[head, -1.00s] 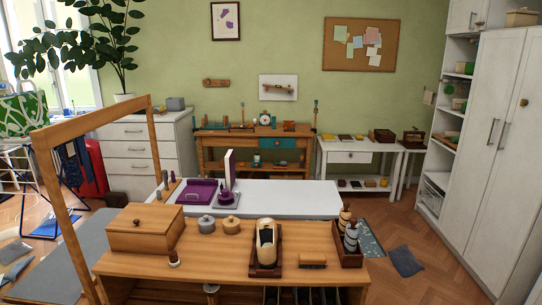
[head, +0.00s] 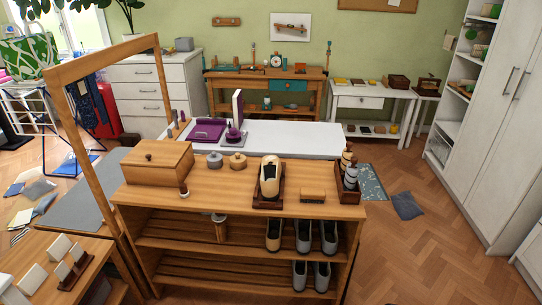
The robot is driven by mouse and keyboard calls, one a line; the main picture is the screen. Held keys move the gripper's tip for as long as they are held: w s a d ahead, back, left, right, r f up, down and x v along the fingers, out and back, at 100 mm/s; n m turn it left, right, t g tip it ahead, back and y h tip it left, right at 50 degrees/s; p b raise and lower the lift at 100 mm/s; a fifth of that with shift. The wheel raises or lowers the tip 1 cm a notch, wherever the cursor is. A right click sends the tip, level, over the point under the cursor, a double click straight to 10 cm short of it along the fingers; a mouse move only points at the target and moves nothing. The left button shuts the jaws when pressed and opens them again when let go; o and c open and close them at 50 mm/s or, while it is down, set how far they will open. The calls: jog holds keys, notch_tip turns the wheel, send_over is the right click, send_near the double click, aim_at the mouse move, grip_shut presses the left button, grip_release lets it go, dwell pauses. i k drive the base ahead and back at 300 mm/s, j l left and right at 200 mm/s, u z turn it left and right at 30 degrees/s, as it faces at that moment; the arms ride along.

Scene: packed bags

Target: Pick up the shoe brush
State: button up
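What looks like the shoe brush (head: 312,195), a small brown wooden block with a darker lower part, lies on the top of the wooden shoe rack (head: 225,188), right of centre. It sits between a cream shoe-like object on a dark wooden stand (head: 269,182) and a dark wooden caddy (head: 346,196) holding several bottles. A gap shows on each side of it. My gripper is not in view.
A lidded wooden box (head: 157,165), two small round tins (head: 238,160) and a small stamp-like item (head: 184,193) share the rack top. Shoes (head: 303,236) stand on the shelves below. A wooden frame (head: 75,130) rises at left. Floor at right (head: 430,255) is clear.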

aim_at(309, 194)
jog(key=i+l, duration=0.15)
jog(key=i, duration=0.3)
jog(key=i+l, duration=0.15)
jog(key=i, duration=0.3)
jog(key=i+l, duration=0.1)
jog(key=i, duration=0.4)
